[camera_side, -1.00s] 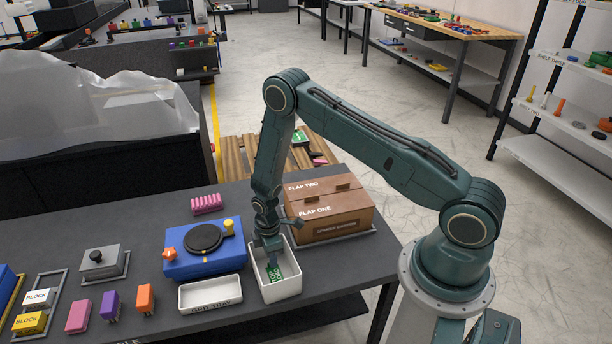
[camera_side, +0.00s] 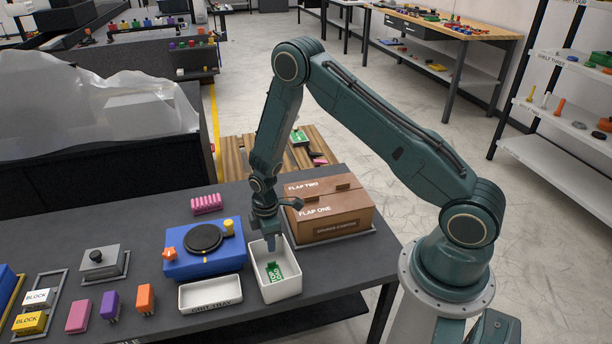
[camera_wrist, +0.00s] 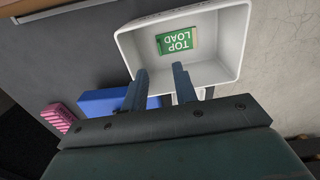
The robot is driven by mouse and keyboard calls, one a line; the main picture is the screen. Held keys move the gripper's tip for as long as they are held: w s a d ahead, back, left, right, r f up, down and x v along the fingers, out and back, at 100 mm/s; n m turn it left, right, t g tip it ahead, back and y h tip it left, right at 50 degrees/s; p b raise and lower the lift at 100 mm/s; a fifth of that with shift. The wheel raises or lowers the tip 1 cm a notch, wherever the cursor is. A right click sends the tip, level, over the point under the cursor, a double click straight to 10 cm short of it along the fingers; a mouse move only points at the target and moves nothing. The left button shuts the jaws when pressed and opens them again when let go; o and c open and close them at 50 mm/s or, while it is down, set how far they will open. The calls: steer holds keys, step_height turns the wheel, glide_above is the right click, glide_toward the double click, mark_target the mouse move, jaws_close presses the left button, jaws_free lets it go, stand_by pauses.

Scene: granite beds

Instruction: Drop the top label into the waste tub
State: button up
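The green top label (camera_side: 274,272), printed "TOP LOAD", lies on the floor of the white waste tub (camera_side: 291,289). In the wrist view the label (camera_wrist: 174,41) lies flat inside the tub (camera_wrist: 222,71), near its far wall. My gripper (camera_side: 271,247) is above the tub, pointing down. In the wrist view my gripper's two fingers (camera_wrist: 160,82) are apart with nothing between them. The label is clear of the fingers.
A white tray (camera_side: 211,308) and a blue fixture with a black disc (camera_side: 204,262) stand left of the tub. A brown carton (camera_side: 331,215) stands behind it at right. Coloured blocks lie along the bench's left front.

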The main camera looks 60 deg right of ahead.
step_height(320, 180, up, 7)
stand_by(0.5)
steer(key=shift+r, duration=0.1)
steer(key=s+a+r+m+t, duration=0.1)
steer(key=s+r+m, duration=0.15)
steer(key=r, duration=0.95)
steer(key=s+a+r+m+t, duration=0.15)
steer(key=s+r, duration=0.25)
steer(key=r, duration=0.8)
steer(key=s+a+r+m+t, duration=0.1)
steer(key=s+r+m, duration=0.2)
steer(key=s, duration=0.6)
steer(key=s+a+r+m+t, duration=0.1)
steer(key=s+r+m+t, duration=0.1)
steer(key=s+r, duration=0.4)
steer(key=shift+s+r+m, duration=0.35)
steer(key=shift+s+m, duration=0.25)
steer(key=shift+s, duration=1.4)
steer(key=shift+o, duration=0.2)
